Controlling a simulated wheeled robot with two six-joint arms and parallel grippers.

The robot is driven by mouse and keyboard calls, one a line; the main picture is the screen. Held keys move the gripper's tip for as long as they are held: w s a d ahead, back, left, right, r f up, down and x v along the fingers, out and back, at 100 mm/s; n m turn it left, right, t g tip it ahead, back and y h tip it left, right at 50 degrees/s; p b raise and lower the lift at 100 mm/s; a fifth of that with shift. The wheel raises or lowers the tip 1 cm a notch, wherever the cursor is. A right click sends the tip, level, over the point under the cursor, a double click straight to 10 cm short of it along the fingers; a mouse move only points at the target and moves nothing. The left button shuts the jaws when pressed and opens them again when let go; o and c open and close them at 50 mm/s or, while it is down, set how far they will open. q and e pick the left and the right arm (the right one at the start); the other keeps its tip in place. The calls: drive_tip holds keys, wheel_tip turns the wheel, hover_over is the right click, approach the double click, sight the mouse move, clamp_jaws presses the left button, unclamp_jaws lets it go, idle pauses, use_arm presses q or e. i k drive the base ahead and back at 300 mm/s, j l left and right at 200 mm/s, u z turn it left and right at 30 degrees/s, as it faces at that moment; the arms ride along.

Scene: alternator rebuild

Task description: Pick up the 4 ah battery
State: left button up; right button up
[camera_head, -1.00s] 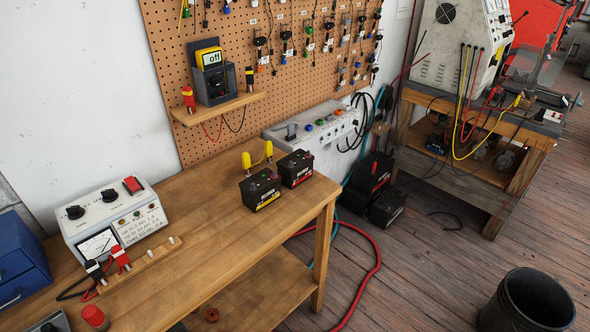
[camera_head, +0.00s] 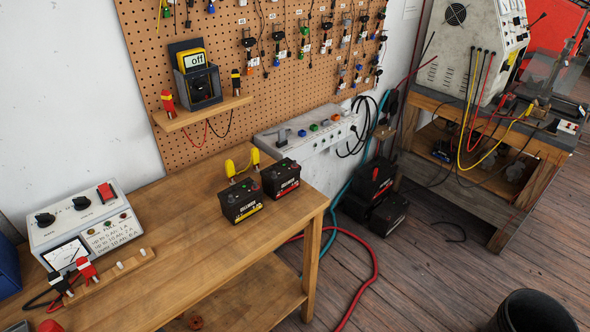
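Two small black batteries stand side by side near the right end of the wooden workbench. The left battery (camera_head: 241,201) has a yellow stripe, and the right battery (camera_head: 281,179) has a red stripe. Their labels are too small to read, so I cannot tell which is the 4 ah one. Two more black batteries, one with red on it (camera_head: 370,178) and one lower in front (camera_head: 388,214), are on the floor beyond the bench. Neither of my grippers is in view.
The workbench (camera_head: 190,235) holds a grey tester (camera_head: 85,225) at left. A yellow-handled item (camera_head: 242,163) stands behind the batteries. A multimeter reading off (camera_head: 195,72) sits on a pegboard shelf. A red hose (camera_head: 372,262) crosses the floor. A black bin (camera_head: 535,312) stands at lower right.

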sight(280, 178)
drive_tip(key=i+l+u, duration=0.3)
drive_tip(key=l, duration=0.3)
drive_tip(key=i+l+u, duration=0.35)
drive_tip(key=l, duration=0.3)
drive_tip(key=i+l+u, duration=0.15)
drive_tip(key=l, duration=0.25)
drive_tip(key=i+l+u, duration=0.15)
drive_tip(key=l, duration=0.2)
drive_tip(key=l+u, duration=0.15)
drive_tip(key=l, duration=0.25)
drive_tip(key=i, duration=0.05)
